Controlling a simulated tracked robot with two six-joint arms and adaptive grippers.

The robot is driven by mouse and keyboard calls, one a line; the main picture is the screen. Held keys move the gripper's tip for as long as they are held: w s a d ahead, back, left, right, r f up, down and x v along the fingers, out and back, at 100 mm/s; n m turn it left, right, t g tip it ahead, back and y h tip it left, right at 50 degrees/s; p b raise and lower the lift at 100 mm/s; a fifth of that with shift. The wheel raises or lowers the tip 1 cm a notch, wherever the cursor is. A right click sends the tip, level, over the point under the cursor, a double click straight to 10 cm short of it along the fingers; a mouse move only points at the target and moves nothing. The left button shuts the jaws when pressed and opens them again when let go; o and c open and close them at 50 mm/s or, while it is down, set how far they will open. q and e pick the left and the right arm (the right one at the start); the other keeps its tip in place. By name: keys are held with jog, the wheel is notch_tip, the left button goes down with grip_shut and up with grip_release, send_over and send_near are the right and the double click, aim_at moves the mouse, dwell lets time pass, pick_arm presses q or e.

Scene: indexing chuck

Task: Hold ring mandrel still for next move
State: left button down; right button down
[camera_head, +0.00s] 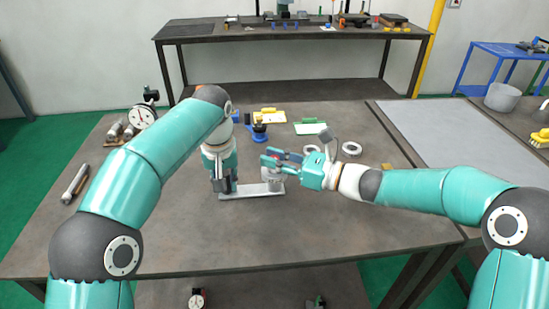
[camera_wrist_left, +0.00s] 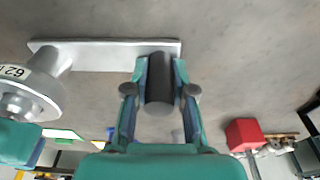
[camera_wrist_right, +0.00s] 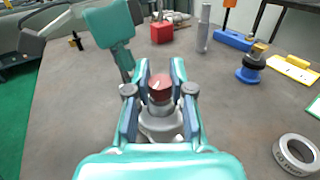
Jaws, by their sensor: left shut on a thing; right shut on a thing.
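A pale metal base plate (camera_head: 252,191) lies on the table and carries two uprights. One is a dark grey cylindrical post (camera_wrist_left: 159,85); my left gripper (camera_head: 224,186) points down with its fingers shut around it. The other is a silver stepped body (camera_wrist_left: 38,82) with a numbered band, at the plate's other end. My right gripper (camera_head: 268,160) comes in from the right above that end. In the right wrist view, its fingers are shut on a red-topped part (camera_wrist_right: 160,88) above a silver body (camera_wrist_right: 161,122). I cannot tell which part is the ring mandrel.
Two loose metal rings (camera_head: 311,149) (camera_head: 351,149) lie right of the plate. A blue-based piece (camera_head: 259,133), a yellow board (camera_head: 268,117) and a green-edged board (camera_head: 310,128) lie behind. A dial gauge (camera_head: 142,117) and a metal bar (camera_head: 75,185) are at left. The front table is clear.

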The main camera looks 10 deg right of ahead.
jog(key=n+g+y, duration=0.1)
jog(key=n+g, duration=0.1)
jog(key=shift+w+g, duration=0.15)
jog(key=shift+g, duration=0.15)
jog(key=shift+n+g+y, duration=0.4)
jog(key=shift+n+g, duration=0.2)
jog(key=shift+g, duration=0.3)
jog(key=c, duration=1)
grip_release()
jog(key=shift+r, duration=0.1)
notch_tip(320, 180, up, 10)
jog(key=shift+f, duration=0.15)
